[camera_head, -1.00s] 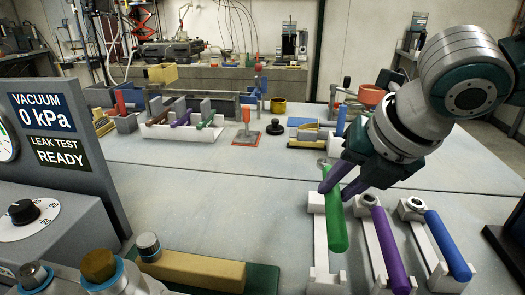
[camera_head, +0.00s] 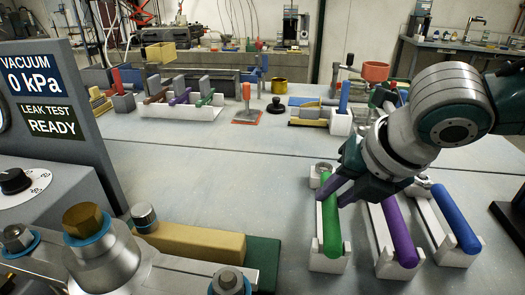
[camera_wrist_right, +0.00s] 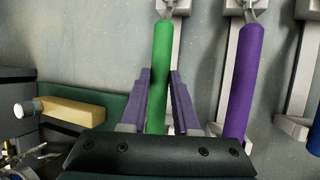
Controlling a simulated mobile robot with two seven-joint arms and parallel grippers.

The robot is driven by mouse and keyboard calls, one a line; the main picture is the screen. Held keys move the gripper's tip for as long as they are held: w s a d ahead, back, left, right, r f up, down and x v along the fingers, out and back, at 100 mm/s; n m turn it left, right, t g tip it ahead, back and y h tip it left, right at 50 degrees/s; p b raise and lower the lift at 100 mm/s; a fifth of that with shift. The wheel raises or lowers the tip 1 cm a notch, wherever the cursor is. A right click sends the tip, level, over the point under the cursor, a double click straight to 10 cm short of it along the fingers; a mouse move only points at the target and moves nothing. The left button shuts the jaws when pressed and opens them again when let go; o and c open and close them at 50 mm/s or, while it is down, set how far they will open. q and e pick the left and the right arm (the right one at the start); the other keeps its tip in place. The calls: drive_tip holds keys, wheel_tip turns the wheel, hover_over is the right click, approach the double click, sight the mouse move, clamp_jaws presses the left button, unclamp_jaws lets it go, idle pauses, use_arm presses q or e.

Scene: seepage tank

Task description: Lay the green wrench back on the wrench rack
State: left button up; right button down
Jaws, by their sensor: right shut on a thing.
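The green wrench (camera_head: 331,222) lies lengthwise along the leftmost white holder of the wrench rack (camera_head: 328,262) in the head view. Its ring end is at the far end of the holder. My right gripper (camera_head: 333,188) is shut on the wrench's handle, with its purple fingers on either side. The wrist view also shows the green handle (camera_wrist_right: 159,65) between the fingers (camera_wrist_right: 160,78). I cannot tell whether the wrench rests fully on the holder. My left gripper is not in view.
A purple wrench (camera_head: 400,232) and a blue wrench (camera_head: 456,220) lie on holders close to the right. A yellow block (camera_head: 195,242) on a green base and large bolts (camera_head: 85,220) stand at front left. The middle of the table is clear.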

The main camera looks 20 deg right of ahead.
drive_tip(key=shift+f, duration=0.2)
drive_tip(key=c, duration=0.6)
unclamp_jaws()
drive_tip(key=p+v, duration=0.2)
drive_tip(key=v, duration=0.8)
